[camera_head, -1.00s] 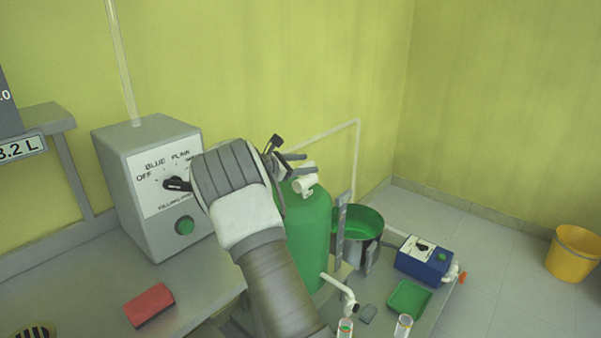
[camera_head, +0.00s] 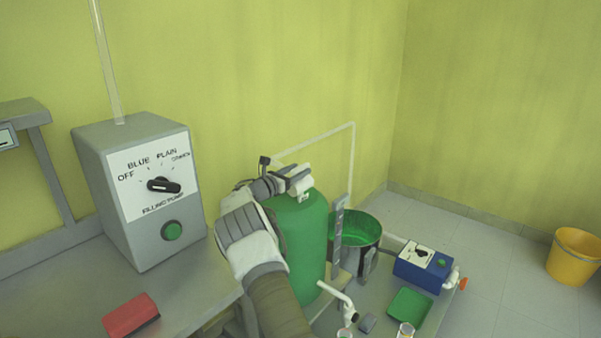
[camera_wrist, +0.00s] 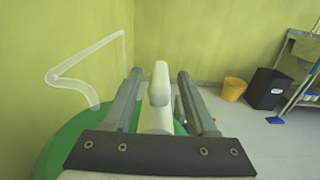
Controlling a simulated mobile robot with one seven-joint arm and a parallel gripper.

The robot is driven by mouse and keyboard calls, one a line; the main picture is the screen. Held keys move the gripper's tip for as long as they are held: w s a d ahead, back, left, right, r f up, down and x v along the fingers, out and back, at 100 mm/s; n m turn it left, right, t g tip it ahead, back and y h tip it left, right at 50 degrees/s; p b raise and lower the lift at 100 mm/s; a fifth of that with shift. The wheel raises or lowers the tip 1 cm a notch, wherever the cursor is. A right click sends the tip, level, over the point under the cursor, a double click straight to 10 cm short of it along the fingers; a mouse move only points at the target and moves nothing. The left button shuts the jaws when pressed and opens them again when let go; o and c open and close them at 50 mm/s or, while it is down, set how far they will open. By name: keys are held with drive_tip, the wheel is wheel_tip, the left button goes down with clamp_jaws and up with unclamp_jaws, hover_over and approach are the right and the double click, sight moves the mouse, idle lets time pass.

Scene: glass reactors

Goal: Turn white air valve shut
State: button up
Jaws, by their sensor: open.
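The white air valve (camera_head: 305,189) sits on top of the green tank (camera_head: 302,235). My gripper (camera_head: 297,175) is at the valve and partly covers it in the head view. In the wrist view the white valve handle (camera_wrist: 160,85) stands upright between the two grey fingers of my open gripper (camera_wrist: 159,76). A gap shows on each side of the handle, so the fingers do not appear to press on it. The green tank top (camera_wrist: 62,150) shows below the fingers.
A grey filling pump box (camera_head: 150,200) and a red block (camera_head: 130,314) are at left. A dark pot (camera_head: 358,238), a blue box (camera_head: 422,266) and a green tray (camera_head: 408,305) are right of the tank. A clear pipe (camera_wrist: 85,62) runs along the wall.

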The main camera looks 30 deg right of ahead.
drive_tip(key=shift+x, duration=0.8)
clamp_jaws()
